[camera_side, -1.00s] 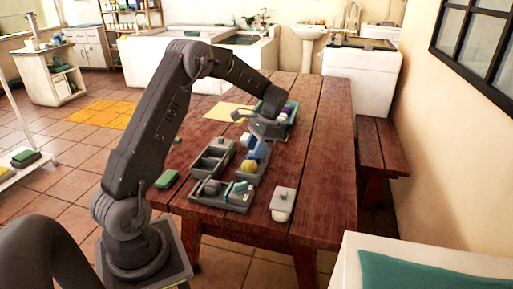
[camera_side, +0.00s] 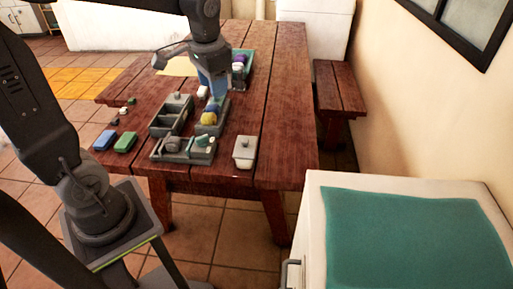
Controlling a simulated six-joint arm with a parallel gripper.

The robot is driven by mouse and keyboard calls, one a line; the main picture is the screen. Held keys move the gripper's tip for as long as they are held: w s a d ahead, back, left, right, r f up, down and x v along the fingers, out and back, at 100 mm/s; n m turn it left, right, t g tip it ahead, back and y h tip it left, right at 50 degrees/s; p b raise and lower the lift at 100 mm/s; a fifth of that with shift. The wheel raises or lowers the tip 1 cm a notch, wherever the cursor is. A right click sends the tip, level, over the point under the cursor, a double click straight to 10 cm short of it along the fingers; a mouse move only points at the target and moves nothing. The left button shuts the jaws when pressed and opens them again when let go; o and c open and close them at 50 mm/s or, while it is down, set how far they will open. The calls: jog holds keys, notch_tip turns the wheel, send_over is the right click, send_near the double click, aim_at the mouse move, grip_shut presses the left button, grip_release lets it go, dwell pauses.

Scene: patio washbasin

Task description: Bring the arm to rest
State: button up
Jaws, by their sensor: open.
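My arm reaches over the wooden table (camera_side: 280,100) from the left, its upper part cut off by the top edge of the picture. The gripper looks apart from these, though the overlap makes the gap hard to judge.
A divided grey box (camera_side: 171,121), a front tray (camera_side: 183,150) and a white lidded pot (camera_side: 245,152) stand on the table. Blue (camera_side: 105,140) and green (camera_side: 126,142) blocks lie at the left. A teal tray (camera_side: 247,58) is behind. The table's right side is clear; a bench (camera_side: 338,88) stands beyond.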

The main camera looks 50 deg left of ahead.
jog(key=s+d+r+t+h, duration=0.1)
jog(key=s+d+t, duration=0.3)
jog(key=s+d, duration=0.4)
jog(key=s, duration=0.4)
jog(key=shift+d+t, duration=0.25)
jog(key=shift+t, duration=0.05)
